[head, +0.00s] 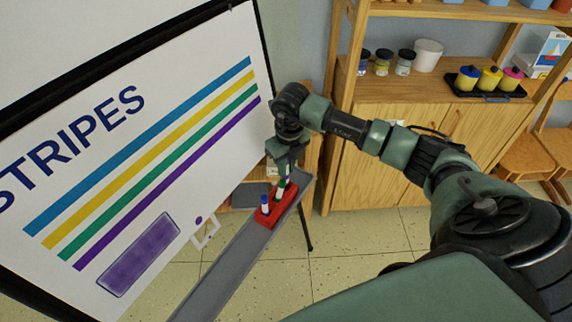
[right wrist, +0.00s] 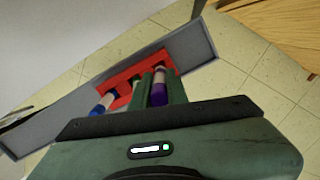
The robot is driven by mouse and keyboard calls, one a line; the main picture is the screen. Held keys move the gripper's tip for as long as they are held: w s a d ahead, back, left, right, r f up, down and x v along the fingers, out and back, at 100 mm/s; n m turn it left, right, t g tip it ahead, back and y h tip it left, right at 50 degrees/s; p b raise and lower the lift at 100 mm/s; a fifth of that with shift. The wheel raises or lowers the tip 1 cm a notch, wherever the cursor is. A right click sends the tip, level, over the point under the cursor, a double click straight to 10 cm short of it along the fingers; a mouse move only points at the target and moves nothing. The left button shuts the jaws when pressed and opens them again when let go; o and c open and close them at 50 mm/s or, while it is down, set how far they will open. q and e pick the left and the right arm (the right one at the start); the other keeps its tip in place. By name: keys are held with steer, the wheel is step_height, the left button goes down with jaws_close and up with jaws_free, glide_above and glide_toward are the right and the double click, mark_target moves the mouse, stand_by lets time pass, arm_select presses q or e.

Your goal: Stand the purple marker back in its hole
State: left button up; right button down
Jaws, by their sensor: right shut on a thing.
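The red marker holder (head: 268,217) sits on the grey ledge (head: 222,272) below the whiteboard. A blue-capped marker (head: 264,204) and a green-capped marker (head: 281,188) stand in it. My right gripper (head: 286,160) is at the holder's far end, shut on the purple marker (right wrist: 159,92). In the right wrist view, this marker is between the fingers (right wrist: 158,88), its pale end toward the red holder (right wrist: 119,79). The fingers hide part of the holder, and I cannot tell whether the marker's tip is in a hole. My left gripper is out of view.
The whiteboard (head: 120,70) with coloured stripes rises left of the ledge. A square white frame-like piece (head: 206,233) is at its lower edge. A wooden cabinet (head: 400,110) with jars and a paint tray (head: 487,93) stands behind. Open floor (head: 350,255) lies right of the ledge.

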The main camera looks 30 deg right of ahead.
steer(key=shift+f+b, duration=1.6)
steer(key=shift+f, duration=0.8)
steer(key=c, duration=1.3)
jaws_free()
steer(key=shift+o, duration=1.1)
steer(key=shift+r, duration=0.15)
steer(key=shift+s+r+p, duration=0.15)
steer(key=shift+r+p, duration=1.05)
steer(key=shift+r, duration=0.45)
steer(key=shift+s+r+p, duration=0.1)
steer(key=shift+r+p, duration=1.1)
steer(key=shift+r, duration=0.55)
